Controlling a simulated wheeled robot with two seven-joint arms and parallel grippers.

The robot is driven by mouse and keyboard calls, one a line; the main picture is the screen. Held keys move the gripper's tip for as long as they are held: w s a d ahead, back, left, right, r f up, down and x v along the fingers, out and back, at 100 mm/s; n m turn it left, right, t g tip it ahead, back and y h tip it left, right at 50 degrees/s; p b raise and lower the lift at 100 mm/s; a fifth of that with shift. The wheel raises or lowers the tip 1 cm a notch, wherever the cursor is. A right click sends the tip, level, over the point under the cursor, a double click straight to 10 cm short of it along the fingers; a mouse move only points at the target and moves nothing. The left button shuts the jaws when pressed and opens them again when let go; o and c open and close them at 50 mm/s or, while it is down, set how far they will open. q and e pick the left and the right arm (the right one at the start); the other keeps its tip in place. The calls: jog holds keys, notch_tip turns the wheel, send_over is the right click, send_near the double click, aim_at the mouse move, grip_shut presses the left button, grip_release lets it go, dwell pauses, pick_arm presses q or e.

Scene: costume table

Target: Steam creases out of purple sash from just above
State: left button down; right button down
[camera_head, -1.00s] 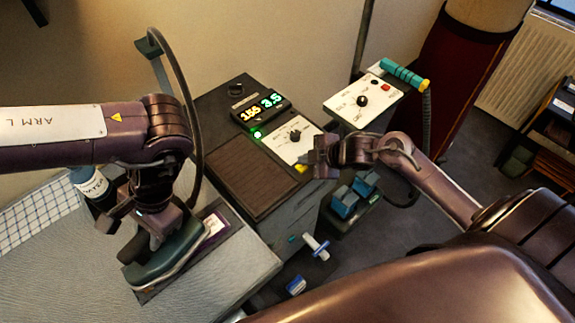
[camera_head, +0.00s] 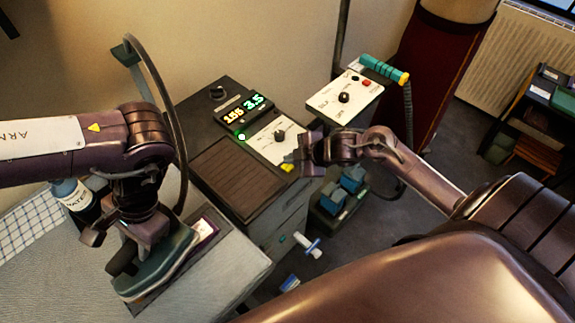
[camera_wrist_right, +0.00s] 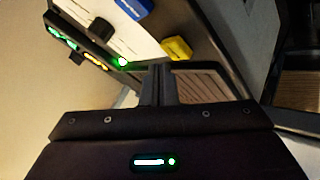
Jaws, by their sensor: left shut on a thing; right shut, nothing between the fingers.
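My left gripper (camera_head: 150,230) is shut on the handle of a teal steam iron (camera_head: 165,268), which hangs over the pale padded board. A dark strip with a purple edge and a pale patch (camera_head: 206,229) shows under and beyond the iron. It looks like the purple sash, mostly hidden by the iron. I cannot tell whether the iron touches it, and no creases can be made out. My right gripper (camera_head: 302,152) is shut and empty near the yellow button (camera_head: 287,168) on the station's panel. Its closed fingers (camera_wrist_right: 158,85) show in the right wrist view.
The dark station (camera_head: 240,180) has a lit display (camera_head: 243,108) reading about 155 and 3.5. A curved hose (camera_head: 165,95) rises behind the left arm. A labelled bottle (camera_head: 75,198) stands left. A white control box (camera_head: 343,97) and teal blocks (camera_head: 342,187) are right.

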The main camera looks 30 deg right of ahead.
aim_at(291, 168)
jog(key=shift+f, duration=0.15)
dwell(0.7)
jog(key=shift+f, duration=0.25)
jog(key=shift+s+f, duration=0.1)
jog(key=shift+f, duration=0.4)
dwell(1.8)
jog(key=shift+r, duration=0.15)
dwell(1.6)
jog(key=shift+r, duration=0.8)
jog(key=shift+r, duration=2.5)
pick_arm(q)
jog(key=shift+r, duration=0.1)
